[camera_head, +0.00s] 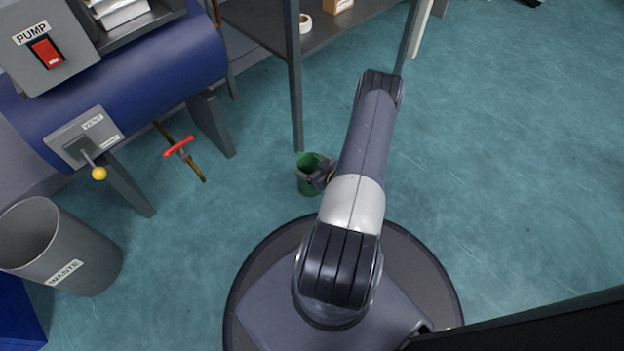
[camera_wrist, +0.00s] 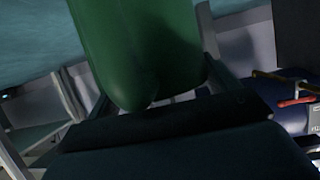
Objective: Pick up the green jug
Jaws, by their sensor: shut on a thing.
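The green jug (camera_head: 306,181) shows in the head view just left of my forearm, near a grey table leg. Its open top faces up towards the camera, and its right side is partly hidden by my gripper (camera_head: 322,177). In the wrist view the green jug (camera_wrist: 140,50) fills the upper middle, close up, directly beyond the dark gripper parts. My gripper is shut on the jug. Whether the jug touches the floor cannot be told.
A grey waste bin (camera_head: 75,255) stands at the left. A blue tank (camera_head: 150,75) with a pump switch, a vent lever (camera_head: 95,168) and a red-handled valve (camera_head: 179,147) is at upper left. A grey shelf table (camera_head: 262,22) stands behind the jug. The floor at right is clear.

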